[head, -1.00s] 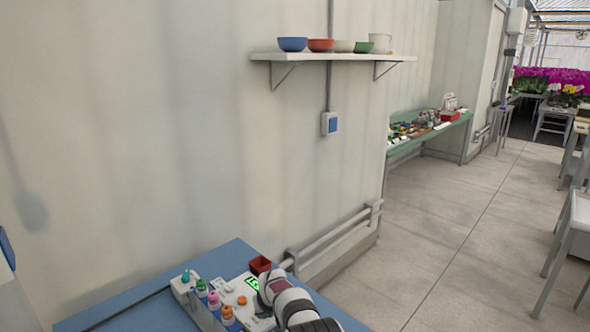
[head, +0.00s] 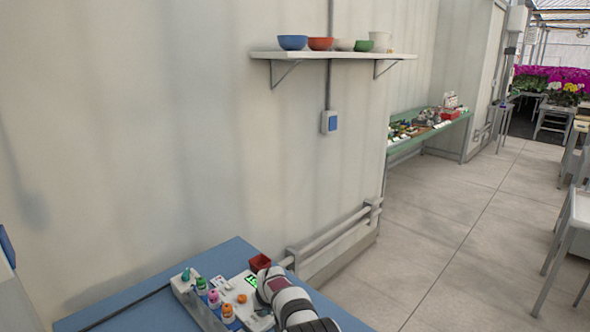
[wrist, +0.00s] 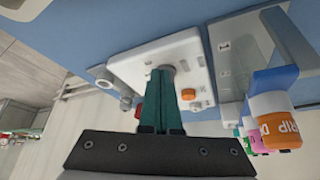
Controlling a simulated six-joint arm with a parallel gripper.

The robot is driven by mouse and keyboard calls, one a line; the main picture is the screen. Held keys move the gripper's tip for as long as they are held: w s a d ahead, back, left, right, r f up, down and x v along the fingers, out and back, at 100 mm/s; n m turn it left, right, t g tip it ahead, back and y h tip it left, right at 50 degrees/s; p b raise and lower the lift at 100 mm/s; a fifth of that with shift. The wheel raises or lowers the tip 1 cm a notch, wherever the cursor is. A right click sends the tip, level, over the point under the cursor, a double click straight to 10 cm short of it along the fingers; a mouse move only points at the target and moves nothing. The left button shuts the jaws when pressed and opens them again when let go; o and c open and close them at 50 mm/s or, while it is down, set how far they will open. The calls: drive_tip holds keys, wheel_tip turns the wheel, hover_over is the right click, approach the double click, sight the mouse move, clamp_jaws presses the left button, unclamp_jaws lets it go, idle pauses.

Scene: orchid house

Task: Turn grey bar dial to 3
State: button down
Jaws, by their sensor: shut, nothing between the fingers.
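A white panel box (head: 236,286) with a small green display (head: 250,281) and an orange knob (head: 242,299) sits on the blue table. In the wrist view the box (wrist: 140,66) is tilted, with the orange knob (wrist: 188,94) right of my fingers. My gripper (wrist: 163,72) is shut, its dark green fingers pointing at the box face. A grey round part (wrist: 169,69) shows just behind the fingertips; I cannot tell whether they touch it. No bar or scale number on it can be read.
A red pot (head: 260,262) stands behind the box. The blue table (head: 140,315) is largely clear at front left.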

drive_tip(key=shift+s+a, duration=0.2)
drive_tip(key=shift+a, duration=0.25)
drive_tip(key=shift+a, duration=0.35)
drive_tip(key=shift+a, duration=0.15)
drive_tip(key=shift+s, duration=0.4)
drive_tip(key=shift+d+r, duration=1.2)
drive_tip(key=shift+r, duration=2.2)
drive_tip(key=f, duration=0.7)
drive_tip(key=shift+w, duration=0.4)
drive_tip(key=shift+w+a+r, duration=0.1)
drive_tip(key=shift+w+a, duration=0.15)
